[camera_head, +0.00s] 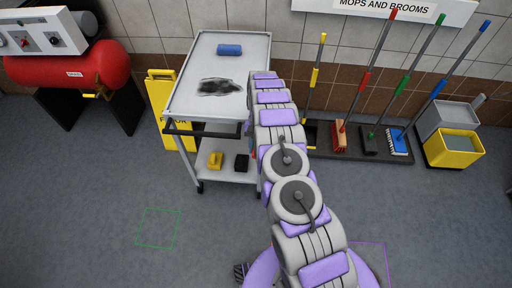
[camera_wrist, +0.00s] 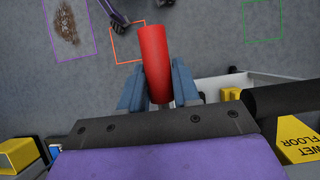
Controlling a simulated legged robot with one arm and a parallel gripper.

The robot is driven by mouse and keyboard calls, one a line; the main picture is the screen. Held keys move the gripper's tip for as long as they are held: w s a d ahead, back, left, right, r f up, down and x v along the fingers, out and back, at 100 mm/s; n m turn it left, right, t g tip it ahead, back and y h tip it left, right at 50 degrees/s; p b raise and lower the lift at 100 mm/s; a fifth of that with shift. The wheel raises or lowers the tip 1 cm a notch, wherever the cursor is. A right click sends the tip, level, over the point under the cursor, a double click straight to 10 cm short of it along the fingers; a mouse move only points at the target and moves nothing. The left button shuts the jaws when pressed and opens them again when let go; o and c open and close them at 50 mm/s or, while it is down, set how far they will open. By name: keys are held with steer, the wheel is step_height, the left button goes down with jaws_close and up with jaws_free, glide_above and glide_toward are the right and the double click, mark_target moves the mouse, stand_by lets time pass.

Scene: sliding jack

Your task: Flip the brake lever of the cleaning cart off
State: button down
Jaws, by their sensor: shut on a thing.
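The cleaning cart (camera_head: 185,103) is a grey two-shelf trolley with a dark push handle, standing near the tiled wall. In the wrist view, a red cylindrical lever grip (camera_wrist: 157,55) sticks out between the two blue-grey fingers of my gripper (camera_wrist: 158,88), which is shut on it. I take it for the brake lever; its base is hidden behind my gripper. The cart's pale edge (camera_wrist: 232,82) and black handle (camera_wrist: 285,98) show to the right. In the head view my arm covers the gripper and most of the cart's right side; only a sliver of red shows beside the arm.
A yellow wet-floor sign (camera_head: 160,92) stands against the cart's left. A red tank (camera_head: 70,66) is at far left. Brooms on a rack (camera_head: 362,150) and a mop bucket (camera_head: 452,150) line the right wall. Front-left floor is clear.

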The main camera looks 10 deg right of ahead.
steer(key=shift+r, duration=0.15)
stand_by(0.4)
steer(key=c, duration=0.9)
jaws_free()
steer(key=shift+r, duration=0.1)
